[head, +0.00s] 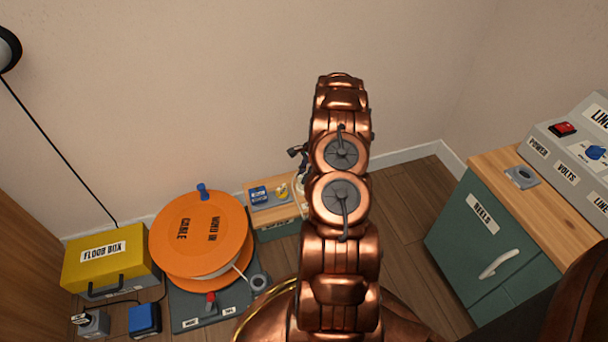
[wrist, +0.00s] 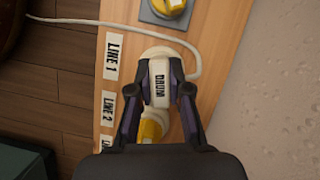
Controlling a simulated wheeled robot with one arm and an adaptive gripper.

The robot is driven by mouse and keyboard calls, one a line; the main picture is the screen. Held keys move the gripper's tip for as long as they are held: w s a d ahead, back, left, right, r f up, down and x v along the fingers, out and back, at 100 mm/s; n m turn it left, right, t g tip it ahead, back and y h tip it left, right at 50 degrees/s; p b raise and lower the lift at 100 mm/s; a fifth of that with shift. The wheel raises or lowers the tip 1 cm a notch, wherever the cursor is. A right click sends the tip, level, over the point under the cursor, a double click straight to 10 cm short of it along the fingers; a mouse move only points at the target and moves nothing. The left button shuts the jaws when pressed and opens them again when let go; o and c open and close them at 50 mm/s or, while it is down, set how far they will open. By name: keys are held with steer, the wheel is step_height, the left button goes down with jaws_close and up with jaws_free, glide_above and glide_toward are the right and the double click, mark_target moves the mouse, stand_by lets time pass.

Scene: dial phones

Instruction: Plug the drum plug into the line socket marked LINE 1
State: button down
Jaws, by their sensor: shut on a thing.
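The white drum plug (wrist: 158,92), lettered DRUM, is between the fingers of my gripper (wrist: 159,82) in the wrist view. My gripper is shut on it. The LINE 1 label (wrist: 113,55) is on the wooden board, left of the plug. A pale round rim (wrist: 158,52) shows just beyond the plug, roughly level with that label; the plug hides most of it. I cannot tell whether the plug is seated or held above.
The LINE 2 label (wrist: 107,110) is below LINE 1, with a yellow piece (wrist: 152,129) close to the plug. Another yellow piece (wrist: 173,6) sits on a grey plate. A white cable (wrist: 195,60) curves past. An orange reel (head: 200,240) and green cabinet (head: 480,240) flank my arm.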

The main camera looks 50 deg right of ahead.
steer(key=shift+f, duration=0.35)
steer(key=c, duration=1)
jaws_free()
steer(key=shift+c, duration=0.5)
steer(key=shift+c, duration=1.2)
steer(key=shift+r+p, duration=2.25)
steer(key=shift+r, duration=1.5)
